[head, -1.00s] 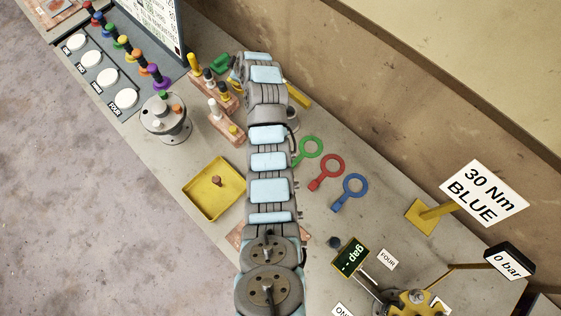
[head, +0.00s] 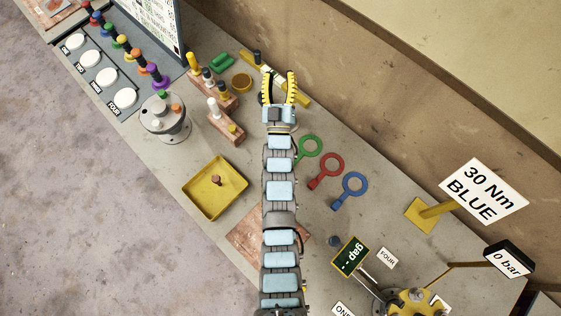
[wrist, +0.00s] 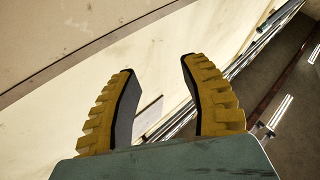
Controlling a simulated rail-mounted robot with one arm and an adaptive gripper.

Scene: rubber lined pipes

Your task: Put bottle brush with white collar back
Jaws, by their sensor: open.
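My gripper (head: 279,88) is open and empty at the far side of the bench, with its yellow ribbed fingers apart. In the wrist view the gripper (wrist: 158,66) has only wall and background between its fingers. A dark-topped piece with a white lower part (head: 207,75) stands in a wooden block (head: 226,103) left of my gripper, between a yellow piece (head: 193,64) and a dark one with yellow (head: 223,90). I cannot tell whether it is the white-collared bottle brush.
A yellow tray (head: 190,187), a flanged pipe piece (head: 166,125) and green, red (head: 331,165) and blue (head: 354,185) rings flank my arm. The back wall is close beyond my gripper.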

